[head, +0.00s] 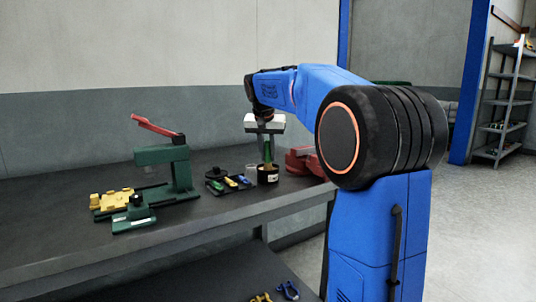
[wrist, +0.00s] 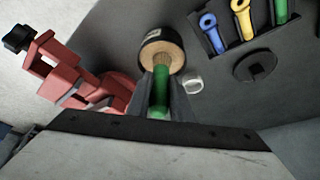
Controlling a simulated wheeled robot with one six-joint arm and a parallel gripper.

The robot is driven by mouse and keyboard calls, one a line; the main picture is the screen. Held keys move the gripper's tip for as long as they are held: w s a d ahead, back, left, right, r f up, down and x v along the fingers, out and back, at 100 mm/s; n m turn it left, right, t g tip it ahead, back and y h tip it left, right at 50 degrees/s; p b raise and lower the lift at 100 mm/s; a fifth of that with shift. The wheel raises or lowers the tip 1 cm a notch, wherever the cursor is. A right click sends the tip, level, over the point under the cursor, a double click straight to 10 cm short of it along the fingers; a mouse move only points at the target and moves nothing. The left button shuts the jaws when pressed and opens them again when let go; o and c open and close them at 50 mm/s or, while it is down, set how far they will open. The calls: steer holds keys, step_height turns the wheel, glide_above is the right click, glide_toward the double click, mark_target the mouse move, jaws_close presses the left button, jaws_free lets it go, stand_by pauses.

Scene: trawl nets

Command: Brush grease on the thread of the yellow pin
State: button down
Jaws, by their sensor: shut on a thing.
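My gripper (head: 266,140) is shut on a green-handled brush (wrist: 159,103), which points bristles down. The bristles are over the mouth of a black grease pot (head: 268,176) with a pale label. In the wrist view tan grease fills the pot (wrist: 148,38) and the bristle tips overlap it; I cannot tell how deep they reach. The yellow pin (wrist: 242,18) lies in a dark tray (wrist: 218,42) between a blue pin (wrist: 210,28) and a green pin (wrist: 281,10). The tray is beside the pot, to its left in the head view. The pin's thread is not clear.
A red vise (wrist: 85,88) is close to the pot on the other side. A green press with a red lever (head: 178,165) and a yellow fixture (head: 113,200) stand left on the dark bench.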

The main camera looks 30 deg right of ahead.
stand_by(0.3)
steer(key=shift+r, duration=3.45)
